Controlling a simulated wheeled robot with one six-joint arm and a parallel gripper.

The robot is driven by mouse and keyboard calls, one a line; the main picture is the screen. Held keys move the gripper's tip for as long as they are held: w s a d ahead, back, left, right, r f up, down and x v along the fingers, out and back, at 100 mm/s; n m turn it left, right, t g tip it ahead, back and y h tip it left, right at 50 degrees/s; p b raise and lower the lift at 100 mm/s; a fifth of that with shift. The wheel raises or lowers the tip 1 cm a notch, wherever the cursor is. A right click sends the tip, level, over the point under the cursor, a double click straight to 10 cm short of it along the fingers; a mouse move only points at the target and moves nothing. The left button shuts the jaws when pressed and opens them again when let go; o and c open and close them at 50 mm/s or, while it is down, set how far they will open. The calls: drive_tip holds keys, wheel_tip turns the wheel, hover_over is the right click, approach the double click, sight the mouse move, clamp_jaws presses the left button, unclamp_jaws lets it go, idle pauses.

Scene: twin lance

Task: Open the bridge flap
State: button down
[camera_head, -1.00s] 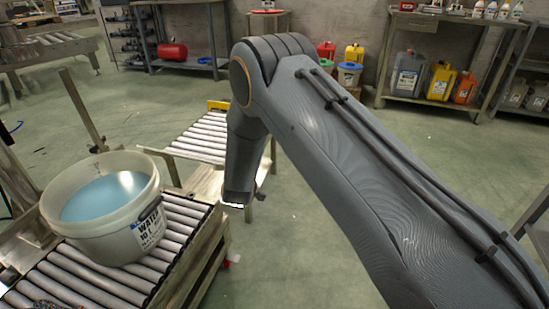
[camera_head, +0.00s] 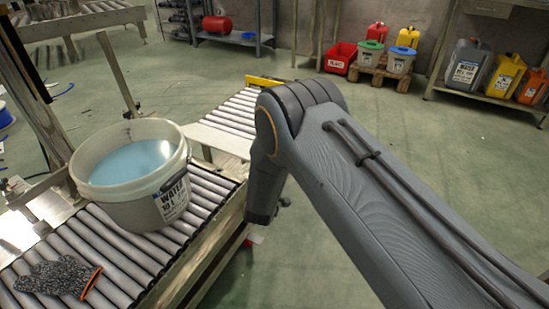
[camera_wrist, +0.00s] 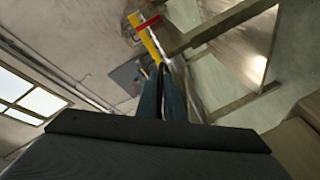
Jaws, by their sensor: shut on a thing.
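A pale flat plate, which looks like the bridge flap (camera_head: 220,138), lies in the gap between the near and far roller conveyors in the head view. I cannot tell its exact tilt. My forearm comes in from the right and ends just right of the near conveyor's edge. My gripper is hidden behind it there. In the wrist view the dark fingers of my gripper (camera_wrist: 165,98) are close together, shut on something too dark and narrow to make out. A yellow bar (camera_wrist: 150,44) with a red piece shows beyond the fingertips.
A white bucket of blue liquid (camera_head: 132,178) stands on the near roller conveyor (camera_head: 205,222), with a grey glove (camera_head: 55,279) in front. The far conveyor (camera_head: 236,111) has a yellow end. Canisters and tubs stand at the back. Green floor is open left of the far conveyor.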

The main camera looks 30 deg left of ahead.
drive_tip(key=shift+w, duration=0.1)
drive_tip(key=c, duration=1.9)
unclamp_jaws()
drive_tip(key=shift+r, duration=0.1)
drive_tip(key=p+v, duration=0.2)
drive_tip(key=v, duration=0.6)
drive_tip(key=p+v, duration=0.5)
drive_tip(key=v, duration=0.4)
drive_tip(key=shift+f, duration=0.75)
